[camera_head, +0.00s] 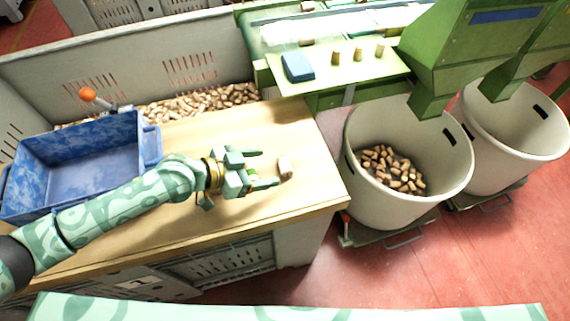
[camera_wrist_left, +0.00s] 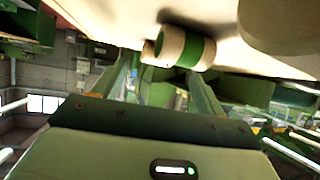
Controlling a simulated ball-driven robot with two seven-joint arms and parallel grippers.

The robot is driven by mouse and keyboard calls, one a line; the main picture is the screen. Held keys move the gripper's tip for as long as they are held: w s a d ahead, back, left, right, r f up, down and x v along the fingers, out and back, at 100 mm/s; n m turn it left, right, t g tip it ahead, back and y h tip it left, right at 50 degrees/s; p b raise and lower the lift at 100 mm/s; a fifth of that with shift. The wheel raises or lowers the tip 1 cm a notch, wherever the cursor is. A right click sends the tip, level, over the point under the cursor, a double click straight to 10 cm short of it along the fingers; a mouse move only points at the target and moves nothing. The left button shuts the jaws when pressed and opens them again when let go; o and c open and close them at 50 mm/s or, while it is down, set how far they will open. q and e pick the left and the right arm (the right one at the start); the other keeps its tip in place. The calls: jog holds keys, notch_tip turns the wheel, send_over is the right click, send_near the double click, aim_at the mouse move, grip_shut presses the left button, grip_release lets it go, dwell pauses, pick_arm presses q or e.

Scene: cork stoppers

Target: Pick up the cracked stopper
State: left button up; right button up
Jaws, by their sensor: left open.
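A cork stopper (camera_head: 285,166) stands on the wooden bench near its right end, just beyond my left fingertips. My left gripper (camera_head: 268,168) is open low over the bench, its fingers pointing right toward that stopper. A bit of bright green (camera_head: 252,173) shows between the fingers, mostly hidden by them. In the left wrist view a pale stopper with a green band (camera_wrist_left: 185,47) lies across the space ahead of the fingers. Part of another tan stopper (camera_wrist_left: 148,49) shows behind it. I cannot make out a crack on any stopper. My right gripper is out of view.
A blue crate (camera_head: 150,145) stands on the bench at left. A bin of many corks (camera_head: 205,101) lies behind the bench. Several corks (camera_head: 359,54) and a blue block (camera_head: 298,67) sit on a green shelf. A white tub (camera_head: 365,195) with corks stands right. The bench front is clear.

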aim_at(283, 164)
pick_arm(q)
jog(key=x, duration=0.5)
jog(key=shift+d+r+b, duration=0.3)
jog(key=shift+d+b, duration=0.1)
jog(key=shift+s, duration=0.1)
jog(key=c, duration=1.1)
